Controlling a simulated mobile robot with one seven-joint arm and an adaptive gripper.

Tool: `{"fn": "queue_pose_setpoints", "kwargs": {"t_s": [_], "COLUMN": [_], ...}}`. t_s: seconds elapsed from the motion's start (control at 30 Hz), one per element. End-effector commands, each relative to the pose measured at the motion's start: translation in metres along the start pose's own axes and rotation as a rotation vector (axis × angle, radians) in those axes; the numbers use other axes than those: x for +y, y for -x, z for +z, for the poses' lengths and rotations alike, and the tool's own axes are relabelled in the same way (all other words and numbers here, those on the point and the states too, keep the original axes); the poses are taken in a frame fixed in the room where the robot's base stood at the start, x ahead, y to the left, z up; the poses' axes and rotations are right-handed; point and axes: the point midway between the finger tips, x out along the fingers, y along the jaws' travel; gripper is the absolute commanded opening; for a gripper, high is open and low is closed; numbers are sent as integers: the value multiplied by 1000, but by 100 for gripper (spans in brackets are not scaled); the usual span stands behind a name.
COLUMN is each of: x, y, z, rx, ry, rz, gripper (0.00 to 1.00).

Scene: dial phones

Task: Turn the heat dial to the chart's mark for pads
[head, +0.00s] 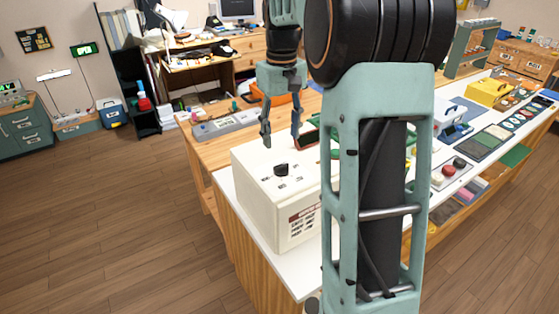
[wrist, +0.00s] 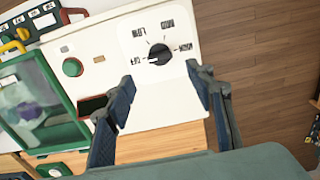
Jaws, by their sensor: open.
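The heat dial (head: 281,170) is a black knob on the top of a cream-white box (head: 258,192). In the wrist view the dial (wrist: 159,54) has several printed labels around it, too small to read surely. A pale line on the knob seems to point toward the left label. A chart (head: 303,222) with a dark red heading and rows of small text is on the box's side; its text is unreadable. My gripper (head: 281,138) is open and empty above the dial, apart from it. In the wrist view my gripper's fingers (wrist: 161,80) spread on either side below the dial.
A green round button (wrist: 73,67) and a red-rimmed dark slot (wrist: 92,105) are beside the dial panel. A green-framed case (wrist: 35,105) stands close by. Other devices, including a yellow box (head: 489,92), line the white counter to the right. Wooden floor is clear at left.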

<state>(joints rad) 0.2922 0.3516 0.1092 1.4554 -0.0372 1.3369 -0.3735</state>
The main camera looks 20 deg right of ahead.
Motion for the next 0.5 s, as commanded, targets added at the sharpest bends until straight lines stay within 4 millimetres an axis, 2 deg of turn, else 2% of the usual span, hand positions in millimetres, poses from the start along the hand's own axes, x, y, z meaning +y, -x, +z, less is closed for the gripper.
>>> {"fn": "queue_pose_setpoints", "kwargs": {"t_s": [0.3, 0.5], "x": [-1, 0], "y": [-61, -83], "z": [1, 1], "rx": [-3, -3], "ry": [1, 1], "rz": [-1, 0], "gripper": [49, 49]}}
